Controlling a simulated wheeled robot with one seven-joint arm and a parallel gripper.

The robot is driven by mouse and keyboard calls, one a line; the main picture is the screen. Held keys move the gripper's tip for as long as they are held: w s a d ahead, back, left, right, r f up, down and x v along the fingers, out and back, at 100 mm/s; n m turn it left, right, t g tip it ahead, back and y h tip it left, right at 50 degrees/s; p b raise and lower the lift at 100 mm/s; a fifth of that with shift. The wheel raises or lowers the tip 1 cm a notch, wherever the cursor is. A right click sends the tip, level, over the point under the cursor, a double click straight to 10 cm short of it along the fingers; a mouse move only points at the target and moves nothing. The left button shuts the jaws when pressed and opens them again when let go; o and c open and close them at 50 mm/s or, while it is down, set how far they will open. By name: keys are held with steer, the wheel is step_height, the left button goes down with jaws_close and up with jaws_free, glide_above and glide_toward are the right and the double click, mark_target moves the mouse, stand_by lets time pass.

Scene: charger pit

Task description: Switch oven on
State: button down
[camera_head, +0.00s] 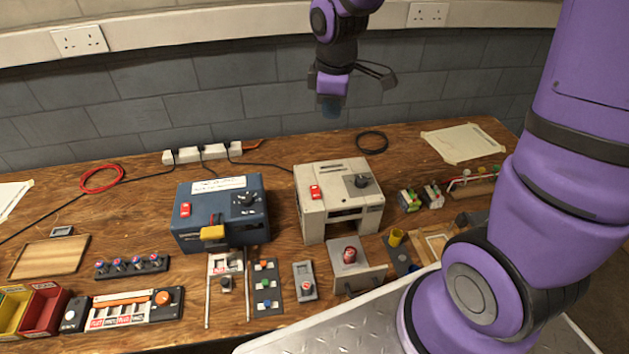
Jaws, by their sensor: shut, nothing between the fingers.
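Two box-shaped devices stand on the wooden bench. The beige one (340,198) has a red rocker switch (315,192) at its top left and a black knob (362,181) on a grey plate. The dark blue one (221,213) has a red switch (185,209), a black knob (246,199) and a yellow block (212,232) at its front. I cannot tell from labels which is the oven, nor the switch positions. My gripper (331,108) hangs above the beige device, in front of the grey wall. It is shut and empty, touching nothing.
A tray with a red cylinder (349,254) stands before the beige device. A white power strip (203,153) and a black cable coil (371,142) lie behind. Small control panels, including one with an orange knob (163,297), line the bench front. My arm hides the right side.

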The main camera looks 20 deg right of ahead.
steer(key=w+a+f+n+g, duration=0.1)
steer(key=w+a+f+n, duration=0.1)
steer(key=f, duration=0.7)
steer(key=shift+w+a+f+n, duration=0.15)
steer(key=shift+w+a+n, duration=0.05)
steer(key=shift+w+n, duration=0.65)
steer(key=shift+s, duration=0.2)
steer(key=shift+s+a+r, duration=0.15)
steer(key=shift+s+r, duration=0.2)
steer(key=shift+s, duration=0.3)
steer(key=shift+r, duration=0.1)
step_height(320, 180, up, 14)
steer(key=s, duration=0.2)
steer(key=shift+a, duration=0.15)
